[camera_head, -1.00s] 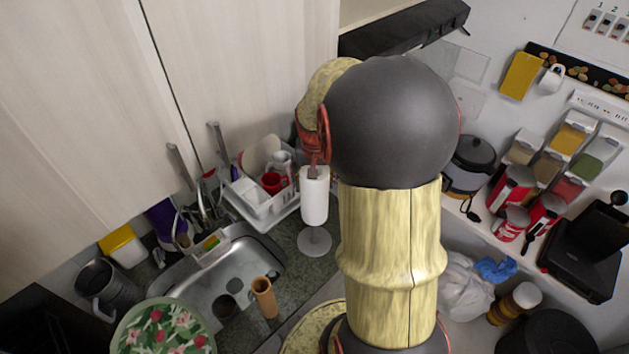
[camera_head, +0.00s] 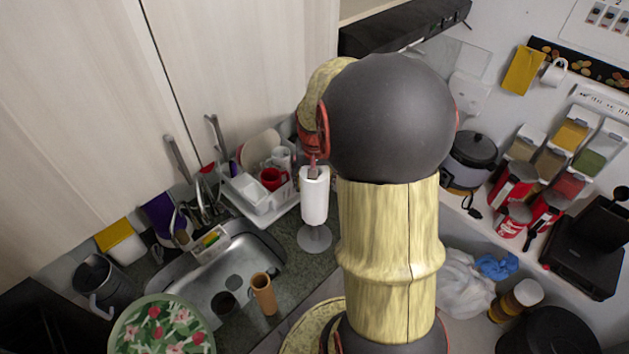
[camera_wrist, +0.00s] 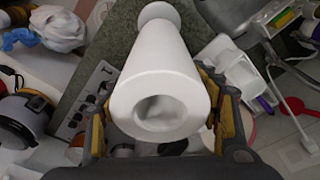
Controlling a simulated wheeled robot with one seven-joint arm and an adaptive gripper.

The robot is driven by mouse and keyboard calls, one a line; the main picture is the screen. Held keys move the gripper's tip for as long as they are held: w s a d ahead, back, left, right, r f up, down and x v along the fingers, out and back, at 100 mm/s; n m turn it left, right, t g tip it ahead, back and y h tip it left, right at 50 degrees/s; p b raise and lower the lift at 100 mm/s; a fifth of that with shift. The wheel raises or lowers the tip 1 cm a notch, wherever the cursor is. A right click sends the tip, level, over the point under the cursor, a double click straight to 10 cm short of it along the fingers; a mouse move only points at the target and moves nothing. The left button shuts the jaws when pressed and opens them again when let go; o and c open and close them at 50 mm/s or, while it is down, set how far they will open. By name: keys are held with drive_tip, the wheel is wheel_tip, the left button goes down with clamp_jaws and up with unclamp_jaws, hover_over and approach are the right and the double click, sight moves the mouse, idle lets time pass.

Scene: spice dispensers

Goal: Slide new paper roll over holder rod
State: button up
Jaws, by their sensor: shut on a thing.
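The white paper roll (camera_head: 314,201) hangs upright below my gripper (camera_head: 314,172), left of my dark arm joint. In the wrist view, my gripper (camera_wrist: 163,108) is shut on the paper roll (camera_wrist: 165,65), a yellow-and-grey finger on each side. The roll's open end and hole face the camera. The holder's round base (camera_head: 314,239) stands on the counter just below the roll; it also shows beyond the roll's far end in the wrist view (camera_wrist: 158,13). The rod is not clearly visible, so I cannot tell how far it is inside the roll.
A dish rack (camera_head: 258,196) with cups and plates stands close left of the roll. The sink (camera_head: 240,268) and a brown tube (camera_head: 263,296) are nearer. A rice cooker (camera_head: 470,165) and red cans (camera_head: 511,187) are right. The counter around the base is clear.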

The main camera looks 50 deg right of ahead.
wheel_tip(320, 180, down, 14)
drive_tip(key=b, duration=0.9)
drive_tip(key=shift+f, duration=0.15)
idle(4.7)
drive_tip(key=o, duration=1.7)
drive_tip(key=r, duration=0.4)
drive_tip(key=a+r, duration=0.1)
drive_tip(key=r, duration=0.3)
drive_tip(key=s+r, duration=0.1)
drive_tip(key=r, duration=0.3)
drive_tip(key=shift+a, duration=0.2)
